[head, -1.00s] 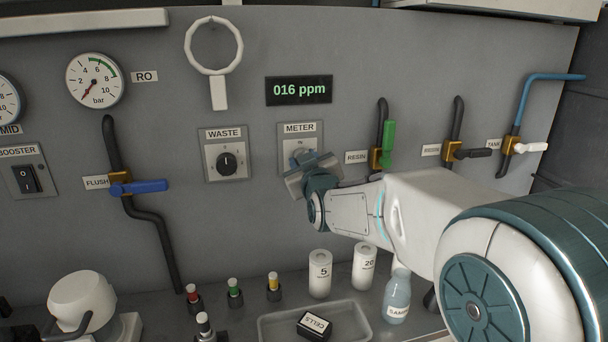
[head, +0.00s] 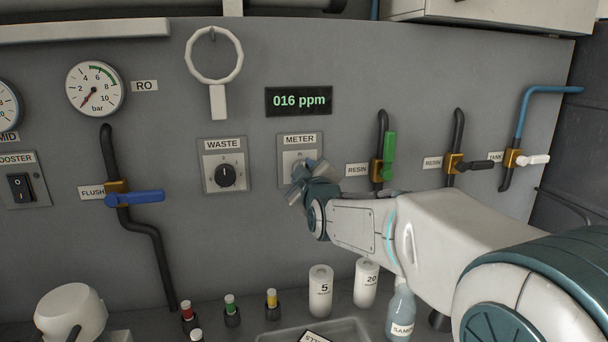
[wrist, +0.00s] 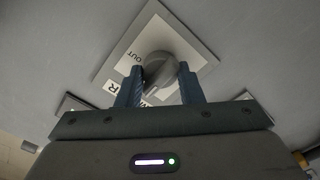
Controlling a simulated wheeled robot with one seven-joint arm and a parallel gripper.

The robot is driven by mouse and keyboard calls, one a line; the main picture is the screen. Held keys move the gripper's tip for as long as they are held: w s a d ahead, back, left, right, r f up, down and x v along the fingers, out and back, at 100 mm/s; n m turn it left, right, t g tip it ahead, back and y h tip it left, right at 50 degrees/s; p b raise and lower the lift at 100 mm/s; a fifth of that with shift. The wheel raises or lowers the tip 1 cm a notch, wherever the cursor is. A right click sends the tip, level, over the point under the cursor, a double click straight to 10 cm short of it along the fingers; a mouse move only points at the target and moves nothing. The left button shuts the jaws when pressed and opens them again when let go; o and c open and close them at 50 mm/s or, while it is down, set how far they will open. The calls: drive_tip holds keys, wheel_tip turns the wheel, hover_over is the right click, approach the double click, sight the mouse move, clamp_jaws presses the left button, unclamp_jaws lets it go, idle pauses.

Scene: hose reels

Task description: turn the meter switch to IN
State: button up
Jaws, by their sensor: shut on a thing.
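The meter switch is a grey rotary knob (wrist: 158,70) on a light square plate (head: 287,144) labelled METER. In the wrist view the plate (wrist: 195,48) shows the word OUT near the knob's left side; no IN marking can be read. My gripper (wrist: 160,85) is shut on the knob, with one blue finger on each side of it. In the head view my gripper (head: 307,172) covers much of the plate's lower half and the knob. The display (head: 299,101) above reads 016 ppm.
The WASTE switch (head: 225,175) is left of the meter plate. The green RESIN valve handle (head: 389,156) is close on the right, above my arm. Bottles (head: 320,290) and small capped vials (head: 232,311) stand on the counter below.

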drive_tip(key=o, duration=1)
drive_tip(key=shift+a, duration=0.1)
drive_tip(key=shift+c, duration=0.2)
drive_tip(key=shift+s, duration=0.1)
drive_tip(key=v, duration=1.3)
drive_tip(key=shift+s+b, duration=0.3)
drive_tip(key=shift+b, duration=0.1)
